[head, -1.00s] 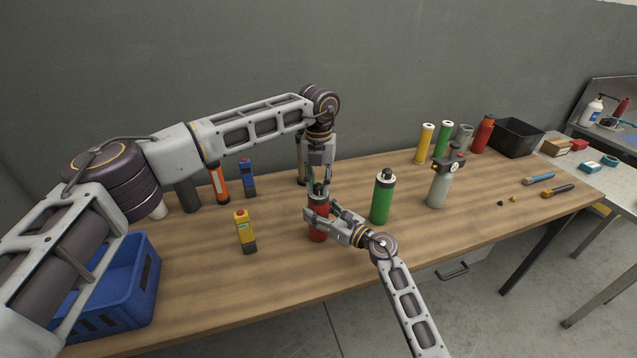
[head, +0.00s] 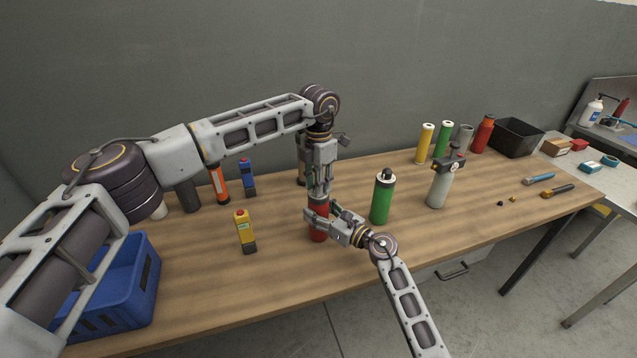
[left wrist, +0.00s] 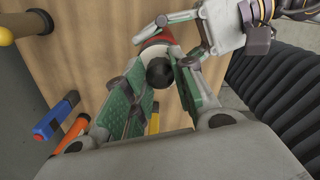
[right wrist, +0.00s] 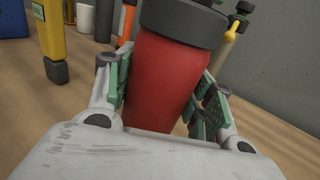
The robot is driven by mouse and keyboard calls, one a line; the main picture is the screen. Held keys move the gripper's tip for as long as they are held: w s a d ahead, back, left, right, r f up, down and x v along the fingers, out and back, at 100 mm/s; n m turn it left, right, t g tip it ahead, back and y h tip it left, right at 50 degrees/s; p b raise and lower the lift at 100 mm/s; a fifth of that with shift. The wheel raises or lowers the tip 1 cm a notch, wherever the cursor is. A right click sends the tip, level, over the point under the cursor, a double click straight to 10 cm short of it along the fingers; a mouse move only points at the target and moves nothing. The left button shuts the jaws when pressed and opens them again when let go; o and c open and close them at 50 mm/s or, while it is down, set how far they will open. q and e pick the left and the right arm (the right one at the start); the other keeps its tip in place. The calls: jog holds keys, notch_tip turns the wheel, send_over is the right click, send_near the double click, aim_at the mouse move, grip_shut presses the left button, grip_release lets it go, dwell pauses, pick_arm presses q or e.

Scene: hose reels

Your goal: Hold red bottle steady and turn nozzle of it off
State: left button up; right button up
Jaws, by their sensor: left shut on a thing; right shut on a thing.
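The red bottle (head: 318,233) stands upright on the wooden table, near its middle. My right gripper (head: 320,214) is shut around the bottle's body from the right. In the right wrist view, its green pads lie on both sides of the red body (right wrist: 168,80), below a dark collar (right wrist: 180,22). My left gripper (head: 318,190) points down from above at the bottle's top. In the left wrist view, its pads are closed on the black nozzle (left wrist: 160,72), with part of the red body (left wrist: 156,40) showing behind. The nozzle is mostly hidden in the head view.
A green bottle (head: 382,200) stands just right of the red one, and a grey bottle (head: 440,186) further right. A yellow device (head: 245,232) stands to the left. A blue crate (head: 135,290) is at the left front. The front middle of the table is clear.

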pick_arm(q)
jog(key=shift+m, duration=0.8)
jog(key=o, duration=1.1)
jog(key=shift+c, duration=0.2)
notch_tip(320, 180, up, 12)
